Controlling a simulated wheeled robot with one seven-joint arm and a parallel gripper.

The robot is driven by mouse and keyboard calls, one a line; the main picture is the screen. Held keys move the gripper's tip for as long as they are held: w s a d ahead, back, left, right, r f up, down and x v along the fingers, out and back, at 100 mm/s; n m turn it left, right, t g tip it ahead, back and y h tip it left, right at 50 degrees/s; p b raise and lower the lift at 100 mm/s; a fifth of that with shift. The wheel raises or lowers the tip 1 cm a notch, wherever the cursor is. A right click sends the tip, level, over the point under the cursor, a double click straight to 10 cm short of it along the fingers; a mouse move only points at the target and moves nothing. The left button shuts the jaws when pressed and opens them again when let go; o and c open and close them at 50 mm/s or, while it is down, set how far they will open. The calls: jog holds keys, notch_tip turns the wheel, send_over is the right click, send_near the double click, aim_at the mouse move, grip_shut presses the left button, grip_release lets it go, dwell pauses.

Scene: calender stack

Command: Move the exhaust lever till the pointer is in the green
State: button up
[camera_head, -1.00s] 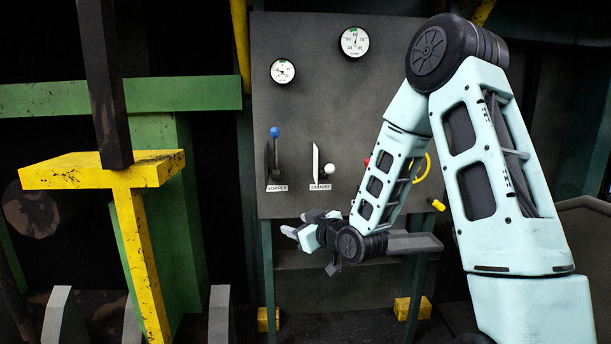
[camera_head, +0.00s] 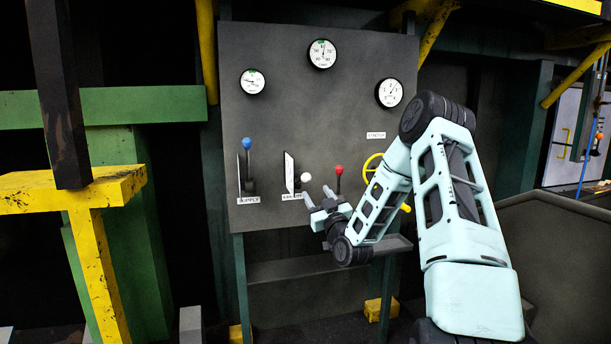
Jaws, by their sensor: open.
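The exhaust lever has a white knob (camera_head: 306,178) and stands beside a white plate above the label "EXHAUST" (camera_head: 292,196) on the grey panel. My gripper (camera_head: 315,196) is open, just below and right of the white knob. I cannot tell whether it touches the knob; nothing shows between the fingers. The left gauge (camera_head: 253,81) and the middle gauge (camera_head: 322,53) each have a small green mark at the top. A third gauge (camera_head: 389,92) is at the right. The left gauge's pointer appears off its green mark, but is too small to read exactly.
The blue-knobbed supply lever (camera_head: 247,145) is left of the exhaust lever. A red-knobbed lever (camera_head: 339,170) and a yellow handwheel (camera_head: 372,167) are close on the right. A grey ledge (camera_head: 285,270) juts out below the panel. A yellow post (camera_head: 98,270) stands at left.

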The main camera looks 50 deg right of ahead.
aim_at(308, 181)
jog(key=p+x, duration=0.1)
jog(key=x, duration=0.8)
jog(key=shift+w+p, duration=0.2)
jog(key=shift+p, duration=0.1)
grip_shut()
jog(key=b, duration=0.2)
jog(key=f+b, duration=0.1)
jog(key=b, duration=0.1)
jog(key=shift+s+a+f+t, duration=0.1)
jog(key=shift+s+f+t, duration=0.1)
jog(key=shift+f+t, duration=0.2)
jog(key=f+t+b, duration=0.1)
jog(key=b, duration=0.3)
jog(key=f+n+t+b, duration=0.1)
jog(key=b, duration=0.3)
jog(key=f+t+b, duration=0.1)
jog(key=b, duration=0.2)
jog(key=shift+s+a+f+h+b, duration=0.2)
jog(key=shift+s+f+h+b, duration=0.2)
grip_release()
